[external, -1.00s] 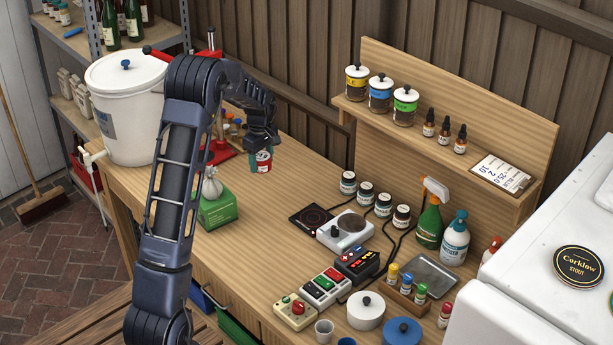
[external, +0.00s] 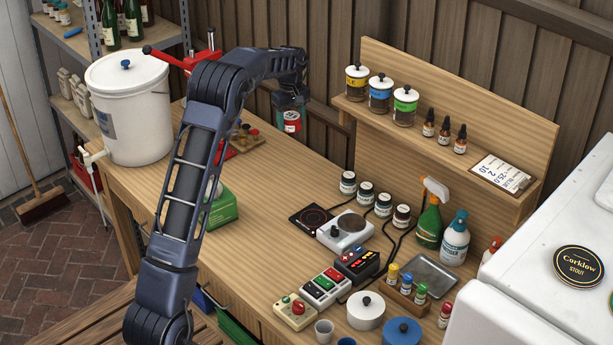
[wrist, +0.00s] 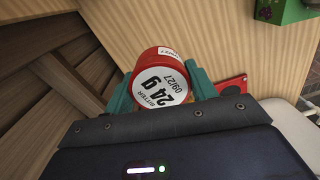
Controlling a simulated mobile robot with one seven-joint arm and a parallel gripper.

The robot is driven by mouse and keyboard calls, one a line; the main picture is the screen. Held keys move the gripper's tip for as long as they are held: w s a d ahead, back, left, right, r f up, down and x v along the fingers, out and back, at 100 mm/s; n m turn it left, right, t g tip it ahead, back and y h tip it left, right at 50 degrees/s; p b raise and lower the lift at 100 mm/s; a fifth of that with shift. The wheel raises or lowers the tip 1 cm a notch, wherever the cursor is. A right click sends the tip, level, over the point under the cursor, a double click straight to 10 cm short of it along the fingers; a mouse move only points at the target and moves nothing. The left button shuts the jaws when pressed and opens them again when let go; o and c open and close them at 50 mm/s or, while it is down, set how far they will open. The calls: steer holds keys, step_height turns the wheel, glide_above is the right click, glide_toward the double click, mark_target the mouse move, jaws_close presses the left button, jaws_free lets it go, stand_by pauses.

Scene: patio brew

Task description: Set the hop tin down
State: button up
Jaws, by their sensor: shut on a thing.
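The hop tin (external: 291,121) is a small red tin with a white label. My gripper (external: 290,104) is shut on it and holds it toward the back edge of the workbench, near the wooden fence. In the wrist view the tin (wrist: 161,78) sits between the teal fingers of my gripper (wrist: 162,92). I cannot tell whether the tin's underside touches the bench.
A white bucket (external: 128,115) and a red bench tool (external: 200,60) stand at the bench's left end. A green box (external: 222,208) sits behind my arm. The bench (external: 270,190) between is clear.

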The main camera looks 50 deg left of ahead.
steer(key=m, duration=0.2)
glide_above(308, 174)
step_height(308, 174, down, 20)
steer(key=shift+w+f, duration=0.1)
stand_by(0.5)
steer(key=shift+f, duration=0.15)
steer(key=o, duration=1)
step_height(308, 174, up, 12)
steer(key=shift+r, duration=0.15)
steer(key=shift+r, duration=0.1)
